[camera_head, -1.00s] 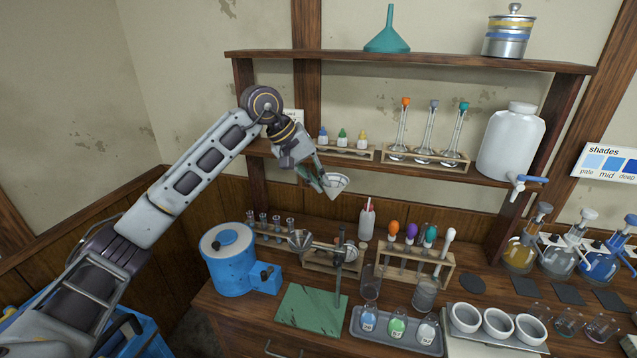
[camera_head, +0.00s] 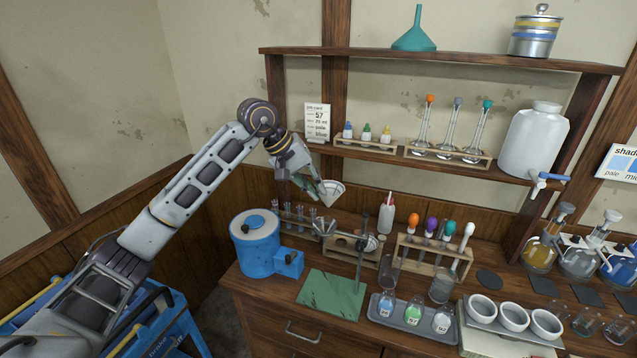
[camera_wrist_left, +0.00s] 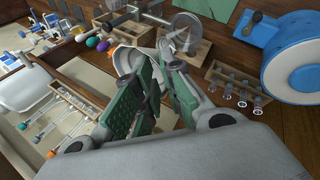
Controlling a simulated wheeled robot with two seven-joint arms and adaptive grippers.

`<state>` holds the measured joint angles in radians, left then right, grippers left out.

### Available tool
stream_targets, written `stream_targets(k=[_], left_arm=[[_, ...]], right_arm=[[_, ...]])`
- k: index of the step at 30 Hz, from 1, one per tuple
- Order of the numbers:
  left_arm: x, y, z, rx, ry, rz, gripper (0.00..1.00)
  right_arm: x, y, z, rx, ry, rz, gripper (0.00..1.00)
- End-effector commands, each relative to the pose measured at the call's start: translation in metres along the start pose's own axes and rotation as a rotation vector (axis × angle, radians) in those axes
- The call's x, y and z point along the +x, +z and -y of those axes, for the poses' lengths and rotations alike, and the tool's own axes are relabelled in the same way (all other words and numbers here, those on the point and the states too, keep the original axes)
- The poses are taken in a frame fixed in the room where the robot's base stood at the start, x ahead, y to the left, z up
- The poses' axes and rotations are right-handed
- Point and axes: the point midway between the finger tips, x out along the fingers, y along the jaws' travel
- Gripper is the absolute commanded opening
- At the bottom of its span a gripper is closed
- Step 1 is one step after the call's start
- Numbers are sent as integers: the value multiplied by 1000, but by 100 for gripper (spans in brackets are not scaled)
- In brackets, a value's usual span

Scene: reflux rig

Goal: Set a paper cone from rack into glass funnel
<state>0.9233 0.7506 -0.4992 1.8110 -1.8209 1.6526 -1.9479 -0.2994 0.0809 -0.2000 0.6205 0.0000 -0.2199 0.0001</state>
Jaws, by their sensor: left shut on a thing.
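My left gripper (camera_head: 316,191) is shut on a white paper cone (camera_head: 333,190). It holds the cone in the air below the middle shelf, above the back of the bench. In the left wrist view the cone (camera_wrist_left: 126,62) sits at the tips of the green-padded fingers (camera_wrist_left: 151,78), its wide mouth turned away from the palm. A small wooden rack (camera_head: 340,254) stands on the bench below, with a clear cone-shaped piece, seemingly the glass funnel (camera_head: 324,227), at its left side. A metal stand (camera_head: 361,245) rises in front of the rack. My right gripper is out of view.
A blue machine (camera_head: 256,243) and small tubes stand left of the rack. A green mat (camera_head: 331,295) lies in front. A rack of coloured-bulb droppers (camera_head: 434,254) and a tray of bottles (camera_head: 409,316) stand right. The shelf (camera_head: 405,151) is above.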

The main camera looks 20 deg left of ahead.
Motion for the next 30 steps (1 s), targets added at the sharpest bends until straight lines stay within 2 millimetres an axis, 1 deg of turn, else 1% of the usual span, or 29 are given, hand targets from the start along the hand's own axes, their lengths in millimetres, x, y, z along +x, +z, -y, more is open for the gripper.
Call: stream_targets(k=[4,10,23,30], left_arm=[[1,2,7,2,0,-3,4],[1,4,13,8,3,-10,4],[1,4,12,11,5,-18,4],[5,4,15,11,4,-18,4]], right_arm=[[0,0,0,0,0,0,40],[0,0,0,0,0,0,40],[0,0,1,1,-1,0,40],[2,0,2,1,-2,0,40]])
